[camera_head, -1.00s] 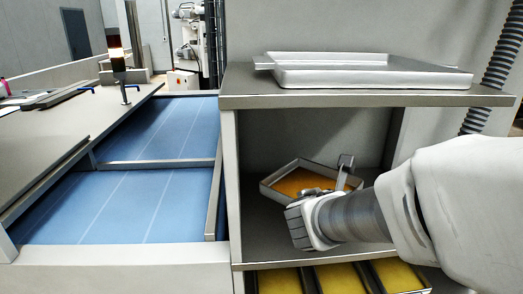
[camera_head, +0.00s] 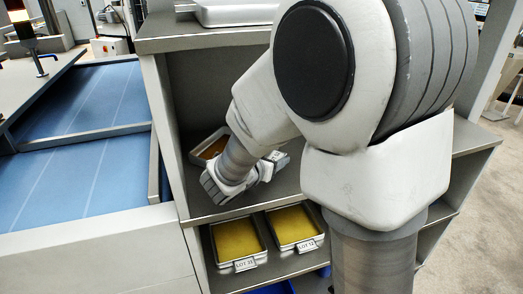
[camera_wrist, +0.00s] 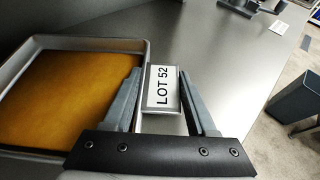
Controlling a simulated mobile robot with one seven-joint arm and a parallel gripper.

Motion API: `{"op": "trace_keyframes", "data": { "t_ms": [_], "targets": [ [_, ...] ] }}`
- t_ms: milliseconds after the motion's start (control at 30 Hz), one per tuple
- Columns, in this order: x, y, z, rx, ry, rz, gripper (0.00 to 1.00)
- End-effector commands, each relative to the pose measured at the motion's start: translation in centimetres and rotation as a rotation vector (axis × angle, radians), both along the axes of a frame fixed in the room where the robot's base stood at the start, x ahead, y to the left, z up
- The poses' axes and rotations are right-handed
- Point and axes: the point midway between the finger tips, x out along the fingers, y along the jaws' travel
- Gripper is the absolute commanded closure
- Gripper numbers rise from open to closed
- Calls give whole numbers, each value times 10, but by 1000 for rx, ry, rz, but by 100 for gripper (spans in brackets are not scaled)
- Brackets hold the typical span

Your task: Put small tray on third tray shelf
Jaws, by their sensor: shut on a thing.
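The small tray (camera_wrist: 60,95) is a metal pan with an orange-brown filling. Its "LOT 52" tag (camera_wrist: 163,88) stands between the fingers of my gripper (camera_wrist: 160,77), which is shut on it. In the head view, the tray (camera_head: 207,145) shows partly behind my wrist, inside the compartment under the cabinet top. My gripper (camera_head: 268,165) is at its right side there. I cannot tell whether the tray rests on the shelf or is slightly lifted. The shelf below (camera_head: 236,281) holds two trays with yellow filling, a left one (camera_head: 237,238) and a right one (camera_head: 293,224), both with lot tags.
A large pale tray (camera_head: 235,14) sits on the cabinet top (camera_head: 165,36). The blue conveyor (camera_head: 90,175) lies to the left, beside the cabinet's side wall. My arm hides much of the cabinet's right side. Something blue (camera_head: 270,289) shows below the lower shelf.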

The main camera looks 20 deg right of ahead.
Motion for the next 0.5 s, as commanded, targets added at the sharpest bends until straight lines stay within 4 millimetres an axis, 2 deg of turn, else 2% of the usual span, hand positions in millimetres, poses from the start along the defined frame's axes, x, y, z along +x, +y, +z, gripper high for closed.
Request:
{"op": "trace_keyframes", "data": {
  "t_ms": [267,300,433,500],
  "targets": [
    [0,0,-2,0,-3,-1,100],
    [0,0,-1,0,0,0,36],
    [0,0,-1,0,0,0,13],
    [0,0,-1,0,0,0,13]
  ]
}}
